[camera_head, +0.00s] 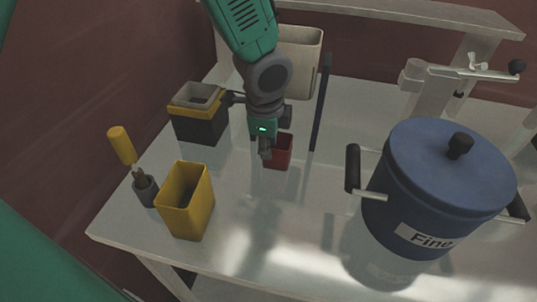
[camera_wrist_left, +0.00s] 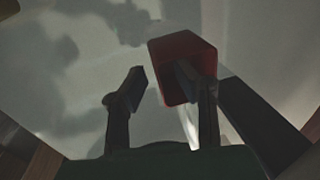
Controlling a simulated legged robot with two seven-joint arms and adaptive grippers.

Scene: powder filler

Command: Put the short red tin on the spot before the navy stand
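The short red tin (camera_head: 281,152) stands on the pale table, partly hidden behind my left gripper (camera_head: 265,150). In the left wrist view the red tin (camera_wrist_left: 184,62) is an open square shape. One finger shows over its opening and the other is apart on its left, so the tin's left wall appears between the open fingers (camera_wrist_left: 160,88). I cannot tell whether they touch it. A thin dark navy upright (camera_head: 321,105), which looks like the navy stand, is right of and behind the tin. My right gripper is not in view.
A yellow open tin (camera_head: 186,203), a black-and-yellow box (camera_head: 197,127) and a dark holder with a yellow-handled tool (camera_head: 144,188) are left. A cream bin (camera_head: 302,60) stands behind. A large blue pot (camera_head: 433,190) labelled "Fine" fills the right. The front middle table is clear.

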